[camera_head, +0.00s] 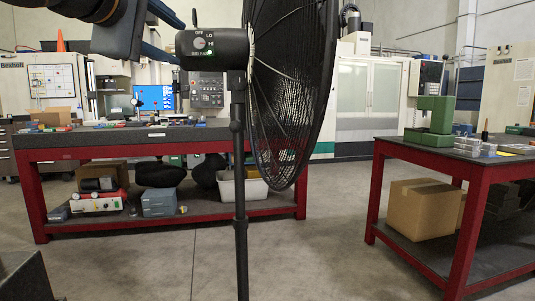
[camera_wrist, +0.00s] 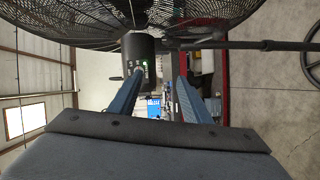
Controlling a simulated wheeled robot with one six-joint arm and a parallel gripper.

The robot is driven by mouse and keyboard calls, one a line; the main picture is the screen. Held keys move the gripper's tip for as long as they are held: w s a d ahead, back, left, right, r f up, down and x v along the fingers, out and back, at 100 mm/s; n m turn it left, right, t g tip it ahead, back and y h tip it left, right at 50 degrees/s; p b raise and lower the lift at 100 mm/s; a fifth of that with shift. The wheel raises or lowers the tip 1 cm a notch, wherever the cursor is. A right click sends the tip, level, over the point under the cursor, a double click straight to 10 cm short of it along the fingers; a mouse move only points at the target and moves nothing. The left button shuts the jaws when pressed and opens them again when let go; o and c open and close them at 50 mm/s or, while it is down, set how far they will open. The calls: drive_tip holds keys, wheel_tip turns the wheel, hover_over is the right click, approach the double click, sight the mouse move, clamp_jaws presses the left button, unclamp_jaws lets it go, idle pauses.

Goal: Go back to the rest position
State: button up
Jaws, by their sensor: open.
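My gripper (camera_wrist: 160,78) is open, with its two blue fingers apart and nothing held between them in the wrist view. In the head view my gripper (camera_head: 181,42) is at the top left, raised above the height of the tabletop. Its fingers point right, towards a black pedestal fan (camera_head: 290,85). The fan's motor housing (camera_head: 212,49) appears right by the fingertips. In the wrist view the fan housing (camera_wrist: 138,55) also shows just beyond the fingers. I cannot tell whether they touch.
A red-framed workbench (camera_head: 110,140) with small items stands behind the fan. A second red bench (camera_head: 398,148) at the right bears a green machine (camera_head: 433,115), with a cardboard box (camera_head: 420,208) on its lower shelf. The fan pole (camera_head: 240,190) stands mid-view. Grey floor (camera_head: 320,250) lies open between the benches.

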drive_tip(key=d+f+m+g+h, duration=0.1)
drive_tip(key=d+f+g, duration=0.3)
drive_tip(key=d+f, duration=0.7)
drive_tip(key=d+f+m+g, duration=0.2)
drive_tip(key=d+f+g, duration=0.4)
drive_tip(key=f, duration=0.9)
drive_tip(key=s+d+f+m+g+y, duration=0.2)
drive_tip(key=s+d+f+m+g, duration=0.15)
drive_tip(key=s+d+f, duration=0.45)
drive_tip(key=s+d+f+m+g+y, duration=0.3)
drive_tip(key=s+d+f+m, duration=0.15)
drive_tip(key=s+f, duration=0.75)
drive_tip(key=w+d+r+m+p, duration=0.1)
drive_tip(key=d+r+m+p, duration=0.2)
drive_tip(key=p, duration=1.3)
drive_tip(key=shift+w+d+r+h, duration=0.35)
drive_tip(key=shift+d+r, duration=1.15)
drive_tip(key=shift+d, duration=0.9)
drive_tip(key=shift+s, duration=0.1)
